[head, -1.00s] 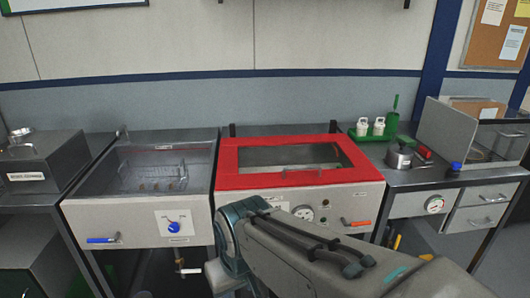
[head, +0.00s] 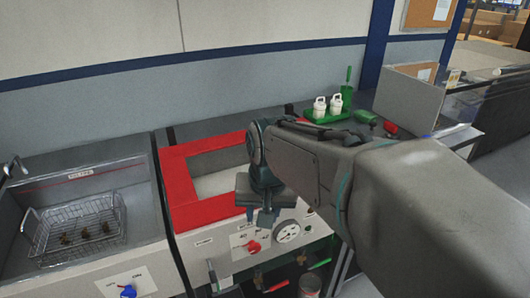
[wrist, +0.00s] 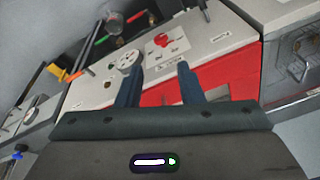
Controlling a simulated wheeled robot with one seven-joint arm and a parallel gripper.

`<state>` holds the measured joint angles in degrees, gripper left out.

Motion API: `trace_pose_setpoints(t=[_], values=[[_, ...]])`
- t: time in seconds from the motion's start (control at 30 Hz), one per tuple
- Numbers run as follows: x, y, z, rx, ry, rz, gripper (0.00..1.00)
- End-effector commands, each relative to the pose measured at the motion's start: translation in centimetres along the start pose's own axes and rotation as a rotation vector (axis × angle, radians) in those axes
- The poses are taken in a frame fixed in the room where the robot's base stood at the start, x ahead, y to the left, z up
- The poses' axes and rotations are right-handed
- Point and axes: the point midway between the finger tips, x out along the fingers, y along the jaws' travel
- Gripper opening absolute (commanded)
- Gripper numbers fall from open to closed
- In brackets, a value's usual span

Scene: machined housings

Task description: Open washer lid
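The washer lid (head: 183,210) is a red frame around a pale window, lying shut on a light grey front-panelled machine (head: 225,250). My gripper (head: 262,218) hangs at the lid's front edge, over the right part of the front panel, and hides part of the lid. In the wrist view my gripper (wrist: 159,65) has its two fingers well apart with nothing held between them. Whether a finger touches the lid cannot be told.
The front panel carries a red knob (head: 253,246) and a round gauge (head: 287,232). A tank at left holds a wire basket (head: 80,228) and has a blue knob (head: 128,291). A green tray (head: 325,117) with white bottles stands behind my arm.

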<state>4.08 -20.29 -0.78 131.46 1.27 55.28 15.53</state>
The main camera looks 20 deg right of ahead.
Motion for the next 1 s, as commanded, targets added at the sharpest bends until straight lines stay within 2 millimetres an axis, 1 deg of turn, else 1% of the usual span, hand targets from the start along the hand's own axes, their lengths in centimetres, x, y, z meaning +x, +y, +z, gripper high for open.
trace_pose_setpoints(t=[0.03, 0.07, 0.1, 0.17, 0.2, 0.3, 0.4, 0.43, 0.5, 0.6, 0.67, 0.77, 0.87, 1.0], values=[[-0.5, 0.4, -2.7, 0.122, -0.006, 0.005, 0.34], [-0.8, 0.6, -4.3, 0.201, -0.008, 0.006, 0.34], [-1.1, 1.1, -6.3, 0.309, -0.013, 0.009, 0.34], [-1.5, 1.9, -9.3, 0.466, -0.018, 0.013, 0.34], [-1.7, 2.5, -11.2, 0.566, -0.020, 0.016, 0.34], [-1.9, 4.2, -15.2, 0.790, -0.025, 0.023, 0.34], [-2.0, 5.8, -18.2, 0.967, -0.028, 0.029, 0.34], [-2.0, 6.1, -18.9, 1.009, -0.027, 0.029, 0.34], [-1.9, 6.8, -20.2, 1.087, -0.028, 0.033, 0.34], [-1.8, 7.4, -21.2, 1.152, -0.029, 0.034, 0.34], [-1.6, 7.6, -21.5, 1.170, -0.029, 0.035, 0.34], [-0.8, 7.6, -21.5, 1.178, -0.031, 0.036, 0.34], [0.8, 7.6, -21.4, 1.176, -0.033, 0.037, 0.34], [3.8, 7.6, -21.2, 1.175, -0.033, 0.037, 0.34]])
